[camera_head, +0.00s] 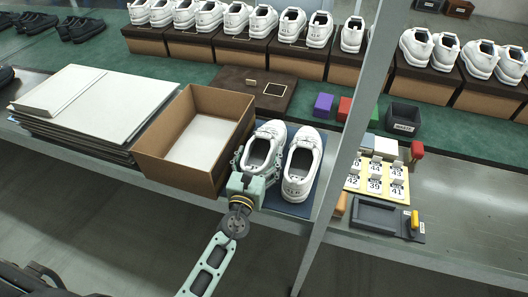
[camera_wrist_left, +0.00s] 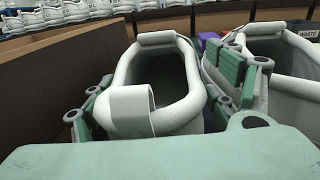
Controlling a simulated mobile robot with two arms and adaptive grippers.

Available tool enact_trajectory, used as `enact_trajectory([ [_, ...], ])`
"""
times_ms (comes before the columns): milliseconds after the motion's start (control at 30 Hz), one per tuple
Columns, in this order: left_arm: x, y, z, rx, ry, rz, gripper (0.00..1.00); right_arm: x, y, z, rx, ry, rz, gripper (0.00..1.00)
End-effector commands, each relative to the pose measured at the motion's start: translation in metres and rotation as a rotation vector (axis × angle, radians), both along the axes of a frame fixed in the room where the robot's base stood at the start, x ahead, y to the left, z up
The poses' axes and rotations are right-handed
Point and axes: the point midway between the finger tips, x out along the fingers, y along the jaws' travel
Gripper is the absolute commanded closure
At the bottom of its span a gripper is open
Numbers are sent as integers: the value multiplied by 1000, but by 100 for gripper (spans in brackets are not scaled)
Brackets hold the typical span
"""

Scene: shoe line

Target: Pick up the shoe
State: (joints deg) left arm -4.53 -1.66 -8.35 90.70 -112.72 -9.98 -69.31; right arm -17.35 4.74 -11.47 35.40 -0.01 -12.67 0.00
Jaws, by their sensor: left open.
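Two white shoes stand side by side on a dark blue mat (camera_head: 299,208) in the head view. My left gripper (camera_head: 257,166) is at the heel end of the left-hand shoe (camera_head: 268,133). In the left wrist view its open fingers (camera_wrist_left: 165,95) lie on either side of that shoe (camera_wrist_left: 152,55), whose collar and heel tab show between them. I cannot tell whether the fingers touch the shoe. The other shoe (camera_head: 302,160) stands just right of the gripper; it also shows in the left wrist view (camera_wrist_left: 285,95). My right gripper is not in view.
An open cardboard box (camera_head: 155,143) stands close left of the shoes, with a stack of white sheets (camera_head: 95,100) beyond it. A grey metal post (camera_head: 345,150) rises right of the shoes. A yellow size-label board (camera_head: 377,187) and a dark tray (camera_head: 376,216) lie farther right.

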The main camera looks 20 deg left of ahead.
Motion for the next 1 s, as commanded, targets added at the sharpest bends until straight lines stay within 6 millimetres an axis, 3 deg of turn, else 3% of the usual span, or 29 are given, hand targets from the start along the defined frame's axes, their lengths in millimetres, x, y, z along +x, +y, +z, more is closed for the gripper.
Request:
enact_trajectory([
  [133,0,0,0,0,0,0,20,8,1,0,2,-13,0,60],
  [667,-1,0,0,0,0,1,67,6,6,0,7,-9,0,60],
  [1000,0,0,5,0,-3,2,67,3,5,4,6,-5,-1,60],
])
